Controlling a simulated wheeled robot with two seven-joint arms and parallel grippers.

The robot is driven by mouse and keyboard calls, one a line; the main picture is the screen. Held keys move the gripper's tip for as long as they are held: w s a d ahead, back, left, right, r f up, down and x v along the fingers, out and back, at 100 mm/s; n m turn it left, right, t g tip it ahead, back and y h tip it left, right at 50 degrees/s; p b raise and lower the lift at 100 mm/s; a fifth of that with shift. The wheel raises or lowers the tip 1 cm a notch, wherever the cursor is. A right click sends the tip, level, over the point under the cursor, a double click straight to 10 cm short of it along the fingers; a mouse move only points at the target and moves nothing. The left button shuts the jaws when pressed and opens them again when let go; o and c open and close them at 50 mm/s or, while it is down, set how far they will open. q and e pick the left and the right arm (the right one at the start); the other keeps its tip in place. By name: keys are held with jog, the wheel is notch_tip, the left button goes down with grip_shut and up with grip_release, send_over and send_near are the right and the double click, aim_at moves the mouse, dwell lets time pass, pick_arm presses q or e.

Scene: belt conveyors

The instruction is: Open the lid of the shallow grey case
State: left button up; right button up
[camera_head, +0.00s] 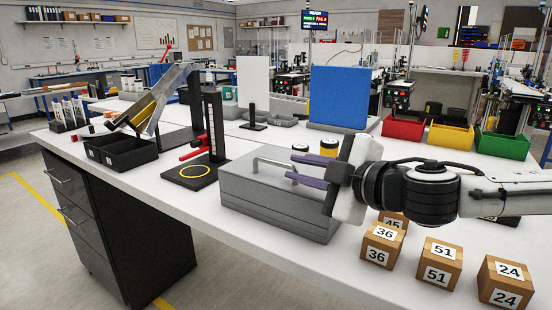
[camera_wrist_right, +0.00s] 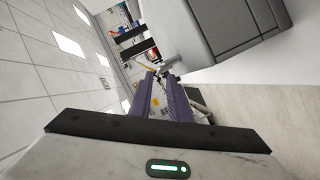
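The shallow grey case (camera_head: 270,208) stands on the white bench in the head view, and its lid looks closed. A metal bar handle (camera_head: 275,164) shows at its top, partly behind my fingers. My right gripper (camera_head: 290,176) comes in from the right, with its purple fingers level above the case's right part, near the handle. In the right wrist view the fingers (camera_wrist_right: 160,95) are apart with a gap between them, and I see nothing held. A grey box-like body, apparently the case (camera_wrist_right: 230,30), fills the upper right there. Contact with the handle cannot be told. My left gripper is out of view.
Numbered wooden blocks (camera_head: 439,263) stand right of the case. A black stand with a red clamp (camera_head: 212,130) and a black bin (camera_head: 120,152) are to the left. A blue panel (camera_head: 340,97) and red, yellow and green bins (camera_head: 404,128) stand behind. The front left bench top is clear.

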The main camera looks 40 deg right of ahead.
aim_at(280, 165)
jog(key=shift+p+x, duration=0.9)
jog(key=shift+x, duration=3.05)
grip_shut()
